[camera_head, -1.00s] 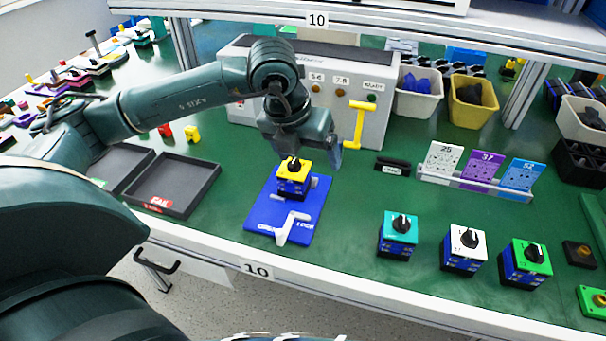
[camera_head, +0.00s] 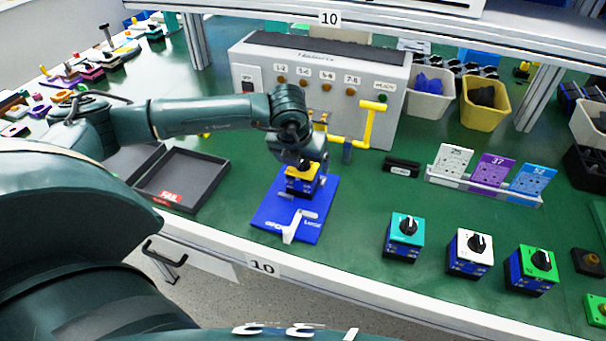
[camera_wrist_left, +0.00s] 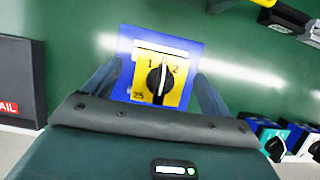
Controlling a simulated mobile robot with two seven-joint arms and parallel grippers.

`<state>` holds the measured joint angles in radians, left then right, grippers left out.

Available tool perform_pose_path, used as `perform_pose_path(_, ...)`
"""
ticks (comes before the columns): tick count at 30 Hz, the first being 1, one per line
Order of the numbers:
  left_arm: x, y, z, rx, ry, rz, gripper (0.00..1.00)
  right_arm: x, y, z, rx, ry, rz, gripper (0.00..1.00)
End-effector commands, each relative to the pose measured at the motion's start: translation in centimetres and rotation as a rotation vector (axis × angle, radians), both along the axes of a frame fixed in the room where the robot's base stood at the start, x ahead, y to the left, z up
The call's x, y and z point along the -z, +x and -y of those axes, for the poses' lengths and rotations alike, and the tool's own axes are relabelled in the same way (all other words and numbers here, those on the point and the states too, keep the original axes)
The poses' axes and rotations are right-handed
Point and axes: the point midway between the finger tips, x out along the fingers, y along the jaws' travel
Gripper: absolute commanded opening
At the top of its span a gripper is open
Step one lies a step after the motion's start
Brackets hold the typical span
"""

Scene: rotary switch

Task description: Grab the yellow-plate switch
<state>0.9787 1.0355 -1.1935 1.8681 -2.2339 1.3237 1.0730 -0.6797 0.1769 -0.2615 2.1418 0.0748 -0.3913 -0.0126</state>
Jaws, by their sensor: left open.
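The yellow-plate switch (camera_head: 301,181) has a blue body, a yellow top and a black knob. It sits on a blue fixture plate (camera_head: 279,213) with a white lever. In the left wrist view the yellow-plate switch (camera_wrist_left: 160,79) shows its face with "1", "2" and "25" marks. My left gripper (camera_head: 305,172) is low over the switch and partly hides it. In the wrist view the left gripper (camera_wrist_left: 157,92) is open, with one finger on each side of the switch. Whether the fingers touch it cannot be seen. My right gripper is not in view.
Teal (camera_head: 404,237), white (camera_head: 470,251) and green (camera_head: 532,269) plate switches stand at the right front. A black FAIL tray (camera_head: 183,181) lies to the left. A grey test box (camera_head: 318,91) with a yellow handle (camera_head: 367,124) stands behind. Green table is bare between fixture and teal switch.

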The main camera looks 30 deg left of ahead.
Motion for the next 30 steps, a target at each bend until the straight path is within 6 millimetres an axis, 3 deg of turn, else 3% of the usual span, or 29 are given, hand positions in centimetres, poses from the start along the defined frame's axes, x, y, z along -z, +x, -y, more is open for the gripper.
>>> perform_pose_path(4,1.39,0.62,-0.04,0.001,-0.002,0.0,0.84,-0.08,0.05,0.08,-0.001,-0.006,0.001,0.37)
perform_pose_path(12,1.59,0.69,-0.06,0.002,-0.001,0.001,0.82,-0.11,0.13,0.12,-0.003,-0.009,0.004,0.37)
perform_pose_path(30,1.53,0.7,-0.07,0.001,-0.002,0.001,0.33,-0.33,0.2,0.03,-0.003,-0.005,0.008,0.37)
